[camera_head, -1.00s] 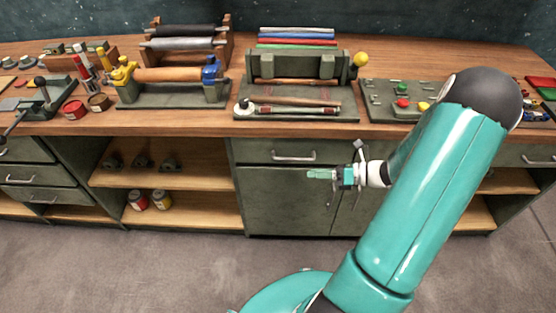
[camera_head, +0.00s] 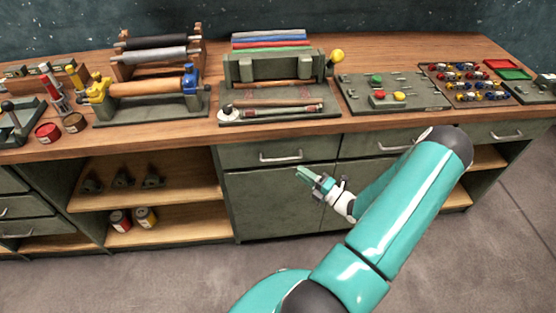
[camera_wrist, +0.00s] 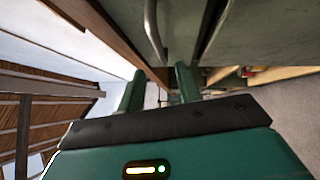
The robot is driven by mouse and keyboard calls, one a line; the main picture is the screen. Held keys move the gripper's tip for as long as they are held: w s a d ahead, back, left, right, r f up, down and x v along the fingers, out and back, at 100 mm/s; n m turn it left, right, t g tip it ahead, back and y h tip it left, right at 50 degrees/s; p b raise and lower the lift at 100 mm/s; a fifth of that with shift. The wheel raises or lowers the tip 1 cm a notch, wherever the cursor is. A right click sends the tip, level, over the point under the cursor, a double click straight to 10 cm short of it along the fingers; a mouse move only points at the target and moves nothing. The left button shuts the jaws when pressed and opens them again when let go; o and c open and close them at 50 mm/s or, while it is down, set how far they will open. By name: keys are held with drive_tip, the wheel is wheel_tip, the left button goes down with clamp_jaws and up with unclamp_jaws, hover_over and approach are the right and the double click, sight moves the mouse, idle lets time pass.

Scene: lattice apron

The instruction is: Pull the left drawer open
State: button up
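A closed green drawer (camera_head: 250,154) with a metal bar handle (camera_head: 281,157) sits under the worktop above a cabinet door. A second closed drawer (camera_head: 360,146) with its own handle (camera_head: 396,147) is to its right. My gripper (camera_head: 302,173) is just below and right of the first handle, pointing up and left toward the cabinet front. In the wrist view my gripper (camera_wrist: 160,82) has its two green fingers apart with nothing between them. A metal handle (camera_wrist: 152,30) shows beyond the fingers there, apart from them.
The wooden worktop (camera_head: 330,122) overhangs the drawers and carries rollers, a vise-like fixture (camera_head: 275,68) and a button panel (camera_head: 390,92). Open shelves (camera_head: 150,190) lie left of the cabinet, with more drawers (camera_head: 18,208) at far left. The floor in front is clear.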

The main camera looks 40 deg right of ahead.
sight(282, 160)
drive_tip(key=x, duration=0.9)
drive_tip(key=shift+w, duration=0.4)
clamp_jaws()
